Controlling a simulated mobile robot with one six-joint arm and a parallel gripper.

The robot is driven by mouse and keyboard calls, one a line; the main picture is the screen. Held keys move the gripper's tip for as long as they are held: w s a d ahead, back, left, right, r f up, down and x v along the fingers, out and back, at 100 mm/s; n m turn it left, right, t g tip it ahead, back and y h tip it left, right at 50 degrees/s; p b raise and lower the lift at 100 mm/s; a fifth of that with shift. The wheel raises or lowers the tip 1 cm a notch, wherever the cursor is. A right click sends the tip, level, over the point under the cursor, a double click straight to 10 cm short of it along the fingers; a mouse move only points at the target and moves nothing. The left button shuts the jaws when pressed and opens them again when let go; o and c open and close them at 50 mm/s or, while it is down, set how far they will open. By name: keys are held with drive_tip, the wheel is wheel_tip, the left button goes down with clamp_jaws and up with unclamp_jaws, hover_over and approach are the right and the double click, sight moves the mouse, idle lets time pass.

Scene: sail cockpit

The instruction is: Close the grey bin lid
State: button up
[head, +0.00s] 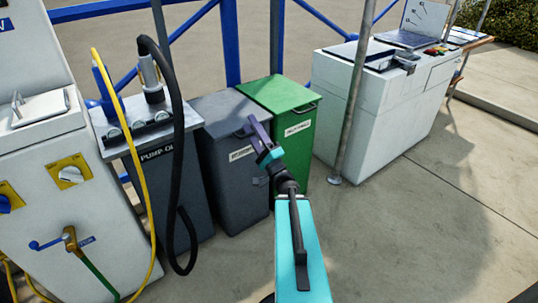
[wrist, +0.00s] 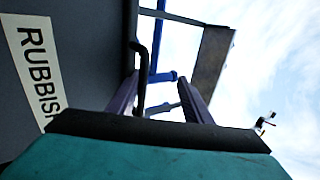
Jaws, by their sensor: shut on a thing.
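The grey bin (head: 232,180) stands between the pump cabinet and the green bin. Its grey lid (head: 222,108) looks down, lying flat on the bin in the head view. A dark bar handle at the lid's front edge is partly hidden by my gripper in the head view. My gripper (head: 257,133) is at that front edge. In the wrist view, the black handle (wrist: 146,60) runs down between the fingers of my gripper (wrist: 158,88), which is shut on it. The bin's front with its "RUBBISH" label (wrist: 37,70) fills the left of that view.
The green bin (head: 283,95) stands right beside the grey one. The pump cabinet (head: 158,180) with black and yellow hoses is close on the left. A metal pole (head: 353,100) and a white counter (head: 385,110) stand to the right. The paved floor at front right is clear.

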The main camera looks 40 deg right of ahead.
drive_tip(key=o, duration=0.7)
drive_tip(key=p+v, duration=0.2)
drive_tip(key=v, duration=0.1)
drive_tip(key=shift+s+a+f, duration=0.15)
drive_tip(key=shift+s+f, duration=0.05)
drive_tip(key=shift+s, duration=0.05)
drive_tip(key=shift+s+f, duration=0.15)
drive_tip(key=shift+s, duration=0.1)
drive_tip(key=shift+c, duration=1.1)
drive_tip(key=shift+s+f+p, duration=0.1)
drive_tip(key=shift+s+p, duration=0.3)
drive_tip(key=shift+p, duration=0.05)
drive_tip(key=c, duration=0.8)
drive_tip(key=shift+o, duration=0.2)
drive_tip(key=p+v, duration=0.3)
drive_tip(key=v, duration=0.4)
drive_tip(key=shift+s+f+p, duration=0.2)
drive_tip(key=shift+s+p, duration=0.1)
drive_tip(key=shift+p, duration=0.05)
